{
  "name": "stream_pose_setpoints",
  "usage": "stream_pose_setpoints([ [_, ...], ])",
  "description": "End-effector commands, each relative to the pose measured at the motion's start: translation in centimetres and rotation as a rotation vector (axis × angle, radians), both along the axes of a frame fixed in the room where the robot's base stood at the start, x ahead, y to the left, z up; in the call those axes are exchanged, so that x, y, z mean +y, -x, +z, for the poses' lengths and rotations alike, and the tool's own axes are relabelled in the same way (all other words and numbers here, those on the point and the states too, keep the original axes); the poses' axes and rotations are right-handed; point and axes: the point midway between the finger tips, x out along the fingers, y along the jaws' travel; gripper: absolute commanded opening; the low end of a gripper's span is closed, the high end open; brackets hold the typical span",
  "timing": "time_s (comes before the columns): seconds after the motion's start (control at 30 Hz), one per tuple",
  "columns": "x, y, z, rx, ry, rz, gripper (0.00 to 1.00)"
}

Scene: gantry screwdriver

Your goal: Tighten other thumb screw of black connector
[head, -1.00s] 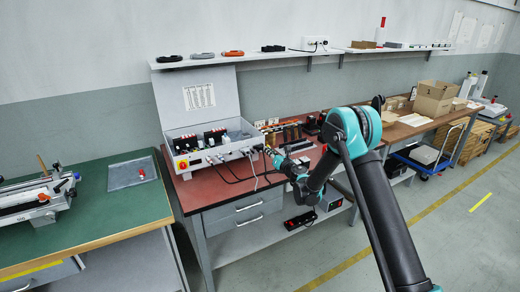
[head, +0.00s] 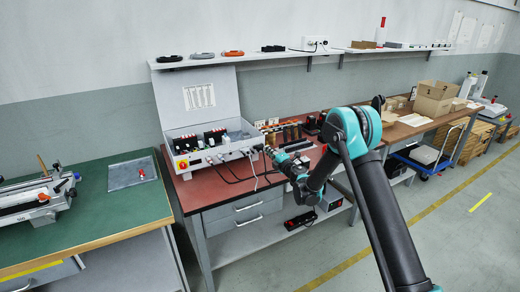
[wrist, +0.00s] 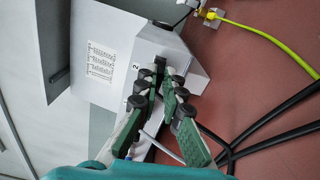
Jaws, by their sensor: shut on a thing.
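The grey box (head: 183,164) stands open on the red bench top, with its lid raised. Its front face carries several connectors with cables. My gripper (head: 268,151) is at the right end of that face. In the wrist view, my gripper (wrist: 170,76) has its green-padded fingers close together against the box wall, beside a printed "2". A small dark part, seemingly the black connector (wrist: 160,62), shows at the fingertips. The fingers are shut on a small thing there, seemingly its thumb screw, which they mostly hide. I cannot tell how far the screw is turned.
Black cables (wrist: 268,122) run over the red bench top (wrist: 240,80) beside my gripper. A yellow-green cable (wrist: 268,38) ends near a small metal block. Modules stand behind my gripper on the bench. A green bench (head: 95,215) is at left.

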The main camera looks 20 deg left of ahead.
Motion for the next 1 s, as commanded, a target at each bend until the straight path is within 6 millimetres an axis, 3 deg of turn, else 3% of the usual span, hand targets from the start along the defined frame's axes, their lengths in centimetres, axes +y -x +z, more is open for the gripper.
stream_pose_setpoints([
  [0.43,-0.06,-0.03,-0.02,0.421,-0.359,-0.001,0.00],
  [0.77,-0.06,-0.03,-0.03,0.478,-0.408,-0.001,0.00],
  [0.8,-0.06,-0.03,-0.03,0.478,-0.408,-0.001,0.11],
  [0.87,-0.06,-0.03,-0.03,0.478,-0.408,-0.001,0.19],
  [1.0,-0.04,-0.02,-0.03,0.477,-0.407,-0.001,0.19],
])
